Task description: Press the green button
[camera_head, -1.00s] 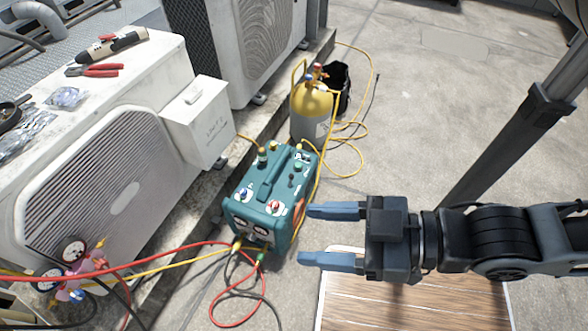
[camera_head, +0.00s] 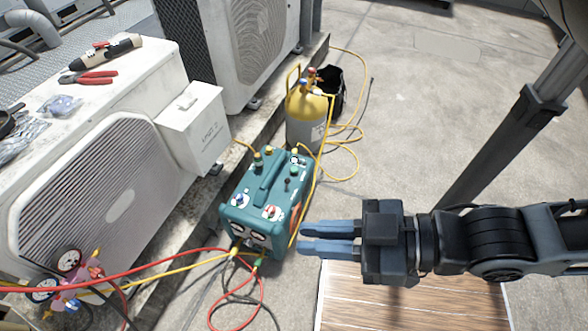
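A teal recovery machine (camera_head: 266,200) with a carry handle stands on the ground left of my gripper. On its top panel, near the far right corner, is a small green part (camera_head: 294,170) that looks like the green button; it is too small to make out clearly. A dark switch stands in front of it.
A yellow and grey cylinder (camera_head: 306,115) stands behind the machine, with yellow hoses around it. White condensers (camera_head: 105,200) line the left. Red and yellow hoses (camera_head: 170,268) run from the gauges to the machine's front. A wooden board (camera_head: 410,300) lies below my arm. Concrete at right is open.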

